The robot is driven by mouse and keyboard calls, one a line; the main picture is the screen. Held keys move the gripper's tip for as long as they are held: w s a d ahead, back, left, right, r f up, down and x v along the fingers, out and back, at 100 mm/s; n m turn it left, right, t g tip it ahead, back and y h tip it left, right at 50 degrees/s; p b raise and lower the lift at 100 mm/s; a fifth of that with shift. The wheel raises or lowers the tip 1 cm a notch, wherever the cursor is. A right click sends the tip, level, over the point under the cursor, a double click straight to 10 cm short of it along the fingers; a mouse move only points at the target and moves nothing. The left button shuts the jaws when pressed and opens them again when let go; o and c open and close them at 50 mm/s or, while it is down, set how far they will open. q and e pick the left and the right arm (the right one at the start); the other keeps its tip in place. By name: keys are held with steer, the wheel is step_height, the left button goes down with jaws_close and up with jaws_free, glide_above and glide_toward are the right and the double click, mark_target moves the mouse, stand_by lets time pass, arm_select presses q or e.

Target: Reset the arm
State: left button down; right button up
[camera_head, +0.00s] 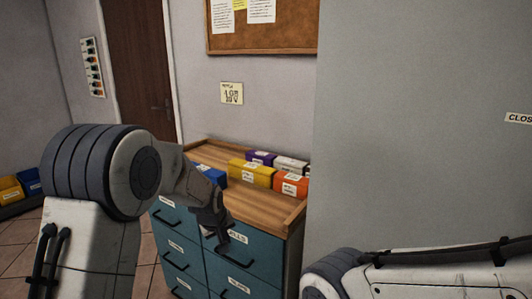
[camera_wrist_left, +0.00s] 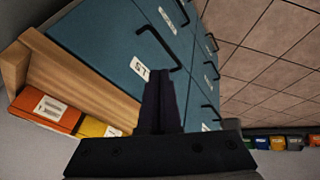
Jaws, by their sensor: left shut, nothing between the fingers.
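My left arm reaches in from the left in the head view. Its gripper (camera_head: 218,238) is in front of the teal drawer cabinet (camera_head: 252,259), near the top drawers and below the wooden top's front edge. In the left wrist view the two dark fingers (camera_wrist_left: 161,88) are together, with nothing between them. They overlap the cabinet's drawer fronts in that view; I cannot tell whether they touch. My right arm (camera_head: 440,270) crosses the lower right of the head view; its gripper is out of view.
Blue, yellow (camera_head: 251,173), purple, white and orange (camera_head: 291,184) boxes stand on the wooden top (camera_head: 208,156). A grey wall (camera_head: 420,130) stands to the right. Further bins (camera_head: 10,189) are at the far left. Tiled floor (camera_wrist_left: 275,60) is open beside the cabinet.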

arm_select(q)
steer(key=s+d+r+m+g, duration=0.2)
steer(key=s+d+r+m, duration=0.2)
steer(key=s+d, duration=0.6)
steer(key=s+a+m+g, duration=0.1)
steer(key=s+m+g, duration=0.55)
steer(key=s, duration=2.05)
step_height(320, 180, up, 13)
steer(key=m+t+p, duration=0.2)
steer(key=t+p, duration=0.1)
steer(key=p, duration=0.9)
steer(key=shift+s+a, duration=0.2)
steer(key=shift+s, duration=0.1)
steer(key=shift+m, duration=0.25)
